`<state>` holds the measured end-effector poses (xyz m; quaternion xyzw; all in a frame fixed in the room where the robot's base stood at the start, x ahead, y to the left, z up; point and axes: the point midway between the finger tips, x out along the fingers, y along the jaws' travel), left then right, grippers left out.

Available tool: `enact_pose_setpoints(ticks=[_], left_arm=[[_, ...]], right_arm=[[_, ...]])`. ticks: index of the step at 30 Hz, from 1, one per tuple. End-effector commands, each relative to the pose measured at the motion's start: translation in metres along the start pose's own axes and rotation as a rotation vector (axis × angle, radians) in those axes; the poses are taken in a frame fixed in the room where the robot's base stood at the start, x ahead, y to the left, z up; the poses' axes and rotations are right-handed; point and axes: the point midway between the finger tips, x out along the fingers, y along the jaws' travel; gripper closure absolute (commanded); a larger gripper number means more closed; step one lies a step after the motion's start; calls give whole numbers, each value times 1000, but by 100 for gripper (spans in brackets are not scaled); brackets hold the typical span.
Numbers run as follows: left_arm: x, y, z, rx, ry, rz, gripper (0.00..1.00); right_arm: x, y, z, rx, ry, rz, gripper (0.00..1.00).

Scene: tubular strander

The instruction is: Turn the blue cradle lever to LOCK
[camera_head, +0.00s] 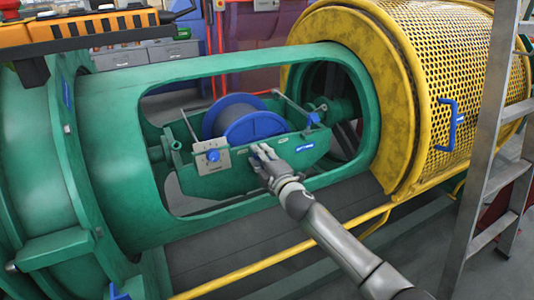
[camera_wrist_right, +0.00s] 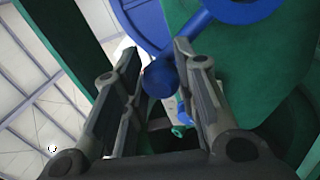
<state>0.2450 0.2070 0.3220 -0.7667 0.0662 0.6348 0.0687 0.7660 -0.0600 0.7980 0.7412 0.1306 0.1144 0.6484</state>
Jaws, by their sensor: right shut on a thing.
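In the head view my right gripper (camera_head: 260,152) is at the front wall of the green cradle (camera_head: 228,183), below the blue spool (camera_head: 245,120). In the wrist view its two fingers (camera_wrist_right: 157,66) are shut on the round blue knob (camera_wrist_right: 160,80) of the blue lever. The lever arm (camera_wrist_right: 200,22) runs up and right from the knob to a round hub (camera_wrist_right: 240,6). In the head view the gripper hides most of the lever, and I cannot read any LOCK mark. My left gripper is not in view.
The cradle lies inside a window of the green tube (camera_head: 120,110). A grey plate with a blue knob (camera_head: 213,156) is at its left end. A yellow perforated guard (camera_head: 430,70) and a ladder (camera_head: 490,150) stand right. A yellow rail (camera_head: 270,262) crosses in front.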

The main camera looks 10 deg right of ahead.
Motion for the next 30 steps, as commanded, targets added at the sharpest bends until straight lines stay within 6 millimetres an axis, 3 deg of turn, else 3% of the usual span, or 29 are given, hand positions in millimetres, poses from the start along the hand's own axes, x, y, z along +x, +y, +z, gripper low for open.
enact_pose_setpoints(ticks=[7, 26, 27, 30], left_arm=[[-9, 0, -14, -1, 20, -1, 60], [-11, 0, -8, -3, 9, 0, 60], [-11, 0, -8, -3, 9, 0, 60], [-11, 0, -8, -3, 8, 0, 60]], right_arm=[[0, -8, -10, -104, 3, -1, 100], [0, -12, -12, -151, 2, -3, 100], [0, -13, -12, -151, 2, -3, 67], [0, -12, -12, -150, 1, -3, 54]])
